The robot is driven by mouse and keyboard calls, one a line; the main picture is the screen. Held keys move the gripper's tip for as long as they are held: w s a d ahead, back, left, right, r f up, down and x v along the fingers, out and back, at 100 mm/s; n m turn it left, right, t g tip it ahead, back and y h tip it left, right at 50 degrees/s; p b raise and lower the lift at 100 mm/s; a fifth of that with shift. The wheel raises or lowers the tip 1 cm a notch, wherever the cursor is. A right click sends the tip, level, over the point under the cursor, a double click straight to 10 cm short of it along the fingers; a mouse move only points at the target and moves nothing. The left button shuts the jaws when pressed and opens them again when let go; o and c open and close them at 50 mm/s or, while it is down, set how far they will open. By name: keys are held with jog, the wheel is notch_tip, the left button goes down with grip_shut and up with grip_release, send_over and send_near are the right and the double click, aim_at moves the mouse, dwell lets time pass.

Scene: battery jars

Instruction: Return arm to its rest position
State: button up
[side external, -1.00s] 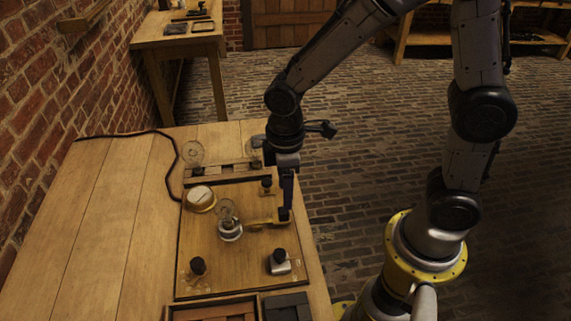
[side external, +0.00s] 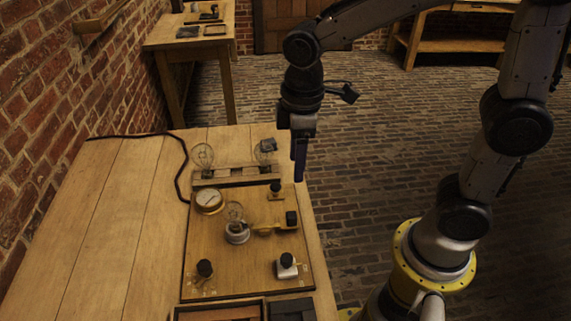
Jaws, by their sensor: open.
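My gripper (side external: 299,178) hangs pointing down above the right edge of the wooden board (side external: 225,262). It is empty and apart from everything on the board. Its jaws are seen nearly edge-on, so the gap between them is hard to see. Below it, a brass lever with a black knob (side external: 291,218) lies on the board, beside a small glass bulb on a round base (side external: 237,235). A round brass-rimmed gauge (side external: 208,200) sits at the board's upper left.
A wooden rack (side external: 237,176) with glass bulbs (side external: 203,156) stands behind the board. Black knobs (side external: 205,268) and (side external: 286,262) stand at the board's front. A dark cable (side external: 183,165) crosses the table (side external: 110,230). Wooden trays (side external: 220,313) lie in front.

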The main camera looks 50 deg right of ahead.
jog(key=s+d+r+m+t, duration=0.5)
jog(key=s+d+m, duration=0.3)
jog(key=s, duration=0.5)
jog(key=shift+d+r+m, duration=0.2)
jog(key=shift+r+m, duration=0.1)
jog(key=shift+r, duration=0.2)
